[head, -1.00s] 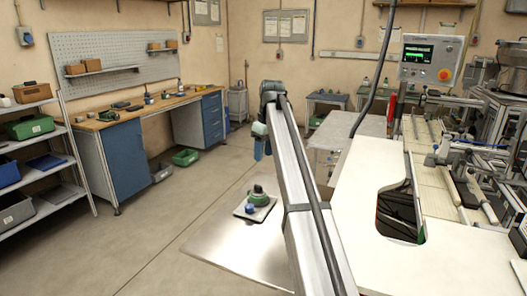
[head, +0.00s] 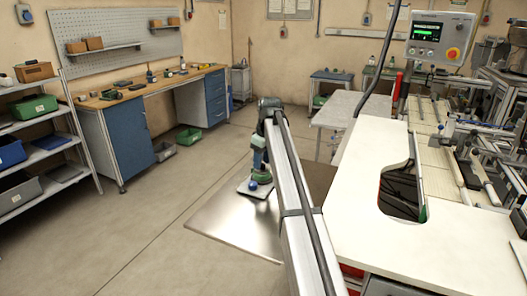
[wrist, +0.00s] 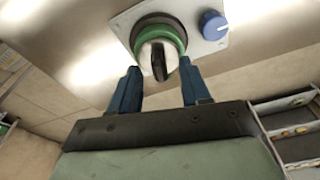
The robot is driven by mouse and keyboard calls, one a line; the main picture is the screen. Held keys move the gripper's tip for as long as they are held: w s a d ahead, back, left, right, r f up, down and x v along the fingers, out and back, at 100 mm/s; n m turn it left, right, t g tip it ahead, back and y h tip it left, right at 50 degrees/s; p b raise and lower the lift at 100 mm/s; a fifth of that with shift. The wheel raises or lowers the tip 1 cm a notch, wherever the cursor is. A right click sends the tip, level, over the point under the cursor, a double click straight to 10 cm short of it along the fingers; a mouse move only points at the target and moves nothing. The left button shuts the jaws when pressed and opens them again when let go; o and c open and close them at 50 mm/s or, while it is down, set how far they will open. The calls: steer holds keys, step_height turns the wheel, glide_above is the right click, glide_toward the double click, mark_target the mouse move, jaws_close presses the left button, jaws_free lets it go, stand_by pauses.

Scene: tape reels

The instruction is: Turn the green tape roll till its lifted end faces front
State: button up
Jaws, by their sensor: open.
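The green tape roll (wrist: 157,33) sits on a pale square plate (wrist: 202,43), at the top of the wrist view. A pale hub with a dark slot-like middle shows at the roll's near side. A blue knob (wrist: 212,24) stands on the plate to the right of the roll. My gripper (wrist: 160,70) is open, its two blue fingers apart, with the tips at the near left and near right of the roll. I cannot tell whether they touch it. In the head view, my gripper (head: 259,162) is just over the roll and partly hides it. I cannot make out the roll's lifted end.
The plate rests on a shiny metal table (head: 228,222) with free room at its left and front. A white worktop (head: 365,235) with a cut-out stands to the right. A wooden workbench (head: 150,91) is farther back left.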

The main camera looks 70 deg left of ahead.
steer(key=shift+a+f, duration=0.1)
steer(key=shift+f, duration=0.45)
jaws_close()
